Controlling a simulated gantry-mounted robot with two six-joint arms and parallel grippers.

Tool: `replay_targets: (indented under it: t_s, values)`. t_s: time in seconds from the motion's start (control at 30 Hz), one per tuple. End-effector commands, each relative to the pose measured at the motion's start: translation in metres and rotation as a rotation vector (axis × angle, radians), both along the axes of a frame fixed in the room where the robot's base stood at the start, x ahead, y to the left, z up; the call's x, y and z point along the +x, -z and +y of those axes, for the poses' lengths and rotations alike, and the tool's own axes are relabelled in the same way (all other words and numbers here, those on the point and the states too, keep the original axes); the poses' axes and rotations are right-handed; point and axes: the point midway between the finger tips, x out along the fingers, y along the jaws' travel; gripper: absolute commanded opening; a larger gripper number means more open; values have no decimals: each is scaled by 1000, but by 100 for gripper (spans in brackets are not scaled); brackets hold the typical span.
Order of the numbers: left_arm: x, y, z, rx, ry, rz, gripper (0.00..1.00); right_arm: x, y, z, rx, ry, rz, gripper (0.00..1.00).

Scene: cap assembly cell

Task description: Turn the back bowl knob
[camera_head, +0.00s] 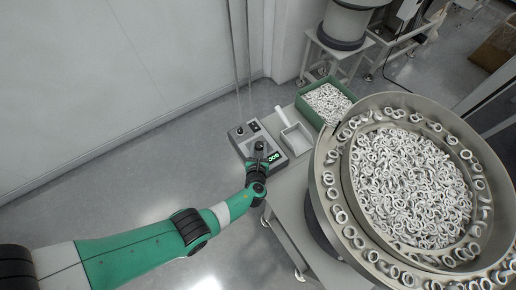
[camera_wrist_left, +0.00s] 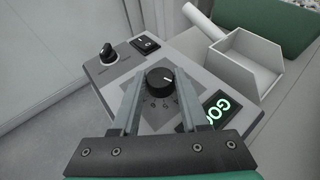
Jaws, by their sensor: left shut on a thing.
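The control box (camera_head: 238,141) stands on the bench to the left of the large bowl. A black knob (camera_wrist_left: 159,79) with a white pointer mark sits on a dial plate with a scale, in the middle of the box in the left wrist view. My left gripper (camera_wrist_left: 160,78) is shut on this knob, one finger on each side of it. In the head view the gripper (camera_head: 260,150) reaches down onto the box and partly hides the knob. My right gripper is not in view.
A second black knob (camera_wrist_left: 107,53) and a rocker switch (camera_wrist_left: 145,44) sit at the box's far edge. A green lit display (camera_wrist_left: 218,107) is right of the gripped knob. A scoop (camera_head: 297,138), a green bin (camera_head: 314,116) and a large bowl of rings (camera_head: 346,165) stand close by.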

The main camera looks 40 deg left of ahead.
Motion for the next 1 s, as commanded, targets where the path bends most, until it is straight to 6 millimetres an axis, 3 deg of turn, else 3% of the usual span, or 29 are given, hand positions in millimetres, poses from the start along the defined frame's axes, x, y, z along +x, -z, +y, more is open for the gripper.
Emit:
replay_targets:
  t_s: [0.03, 0.3, 0.87, 0.9, 1.0]
  values:
    - [2, 4, -2, 0, -25, -2, 0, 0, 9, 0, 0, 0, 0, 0]
    - [2, 2, -2, 0, -144, -1, 0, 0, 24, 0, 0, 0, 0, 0]
    - [1, 0, -2, 0, -179, 3, 0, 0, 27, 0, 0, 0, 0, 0]
    - [1, 0, -2, 0, -179, 3, 48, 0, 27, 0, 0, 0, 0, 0]
    - [1, 0, -2, 0, -179, 3, 66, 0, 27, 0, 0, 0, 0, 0]
